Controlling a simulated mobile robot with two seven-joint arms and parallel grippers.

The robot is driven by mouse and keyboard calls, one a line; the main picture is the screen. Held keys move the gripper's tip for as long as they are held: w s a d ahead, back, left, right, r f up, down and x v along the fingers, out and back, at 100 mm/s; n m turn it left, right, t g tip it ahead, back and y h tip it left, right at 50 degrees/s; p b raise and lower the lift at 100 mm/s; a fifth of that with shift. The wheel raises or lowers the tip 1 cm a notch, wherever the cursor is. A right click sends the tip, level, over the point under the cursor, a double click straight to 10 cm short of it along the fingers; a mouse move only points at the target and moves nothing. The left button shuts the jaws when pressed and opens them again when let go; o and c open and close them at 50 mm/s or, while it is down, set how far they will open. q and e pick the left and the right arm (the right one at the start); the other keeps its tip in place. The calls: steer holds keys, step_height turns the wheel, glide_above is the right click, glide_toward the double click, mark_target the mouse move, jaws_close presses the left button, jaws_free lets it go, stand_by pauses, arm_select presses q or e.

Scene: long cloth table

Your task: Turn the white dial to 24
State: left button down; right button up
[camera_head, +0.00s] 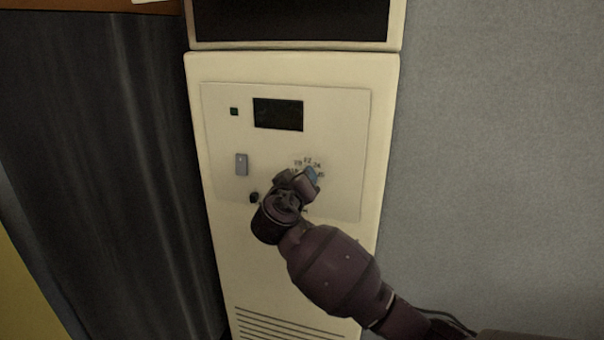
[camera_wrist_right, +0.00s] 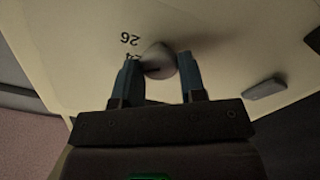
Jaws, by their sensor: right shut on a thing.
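The white dial (camera_wrist_right: 158,60) shows in the right wrist view as a pale round knob between the two blue fingers of my right gripper (camera_wrist_right: 160,76). The right gripper (camera_head: 302,176) is shut on the dial. In the head view my gripper and wrist hide the dial. Printed numbers (camera_head: 308,162) ring it on the panel, and 22 and 24 can be read above the gripper. In the wrist view the number 26 (camera_wrist_right: 130,40) stands upside down near the left finger. Where the dial's mark points cannot be seen. My left gripper is not in view.
A vent (camera_head: 285,328) is below. A grey wall (camera_head: 500,150) is at right.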

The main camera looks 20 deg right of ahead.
steer(key=shift+n+p, duration=0.55)
steer(key=shift+n, duration=0.55)
steer(key=o, duration=0.9)
steer(key=b+v, duration=0.1)
steer(key=v, duration=1)
steer(key=shift+w+b, duration=0.1)
steer(key=shift+b, duration=0.2)
